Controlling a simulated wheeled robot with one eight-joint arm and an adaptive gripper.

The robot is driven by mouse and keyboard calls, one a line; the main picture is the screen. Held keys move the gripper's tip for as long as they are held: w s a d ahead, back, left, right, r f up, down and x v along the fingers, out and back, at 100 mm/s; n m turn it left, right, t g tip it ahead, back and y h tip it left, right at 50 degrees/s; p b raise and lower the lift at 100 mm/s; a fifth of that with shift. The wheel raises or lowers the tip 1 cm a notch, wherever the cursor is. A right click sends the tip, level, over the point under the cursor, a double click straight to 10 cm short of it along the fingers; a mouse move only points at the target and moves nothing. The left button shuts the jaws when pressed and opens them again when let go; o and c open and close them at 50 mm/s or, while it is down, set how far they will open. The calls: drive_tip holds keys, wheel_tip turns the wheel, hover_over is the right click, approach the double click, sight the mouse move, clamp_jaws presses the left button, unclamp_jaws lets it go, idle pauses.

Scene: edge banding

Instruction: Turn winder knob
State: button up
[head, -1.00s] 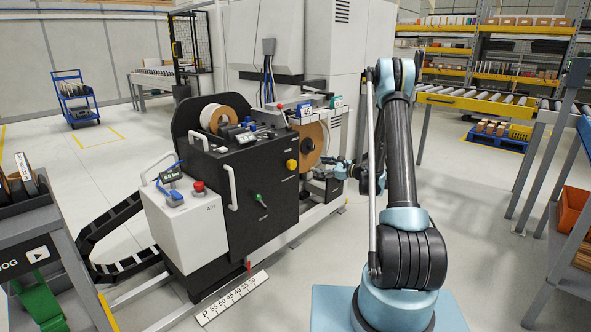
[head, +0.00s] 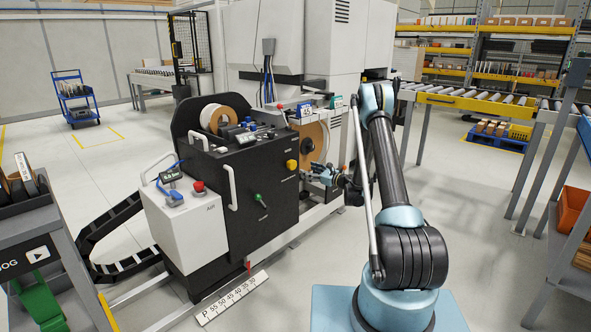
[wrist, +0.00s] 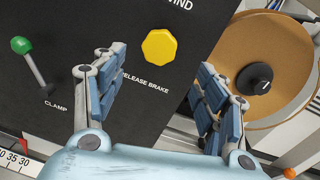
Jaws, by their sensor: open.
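The yellow faceted winder knob (head: 292,164) is on the black front panel (head: 277,185) of the machine. In the wrist view the yellow knob (wrist: 160,46) shows whole, near the top middle, beside lettering that reads "RELEASE BRAKE". My gripper (wrist: 160,78) is open and empty, its blue-padded fingers spread wide. The knob appears between and above the fingertips, apart from both. In the head view my gripper (head: 319,172) is just right of the knob, beside the panel's right edge, and its fingers are small there.
A green-tipped clamp lever (wrist: 21,46) sticks out of the panel left of my gripper. A tan reel (wrist: 257,72) with a black hub is behind the right finger. A roller conveyor (head: 470,102) stands at the right.

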sight(294, 165)
drive_tip(key=x, duration=1)
